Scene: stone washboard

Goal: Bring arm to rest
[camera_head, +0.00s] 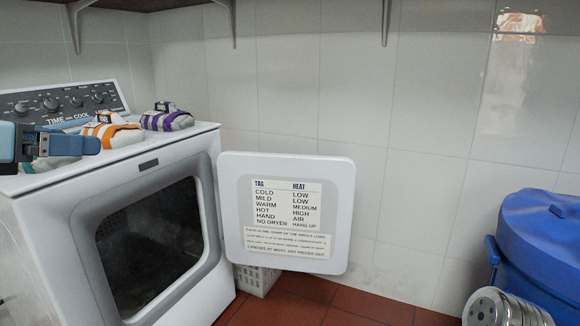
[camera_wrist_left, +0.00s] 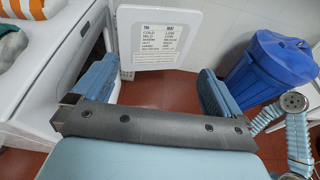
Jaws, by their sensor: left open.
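My left gripper (camera_head: 45,143) shows at the left edge of the head view, in front of the dryer's control panel and above its top. In the left wrist view its two blue fingers stand wide apart with nothing between them (camera_wrist_left: 155,88). The gripper is open and empty. The rest of the left arm is out of the head view. My right gripper is not in view.
A white dryer (camera_head: 140,165) has its door (camera_head: 225,215) swung open. Orange-striped (camera_head: 113,131) and purple-striped (camera_head: 166,119) bundles sit on top. A blue lidded bin (camera_head: 540,245) stands right. Red floor between is partly clear; shelf brackets hang above.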

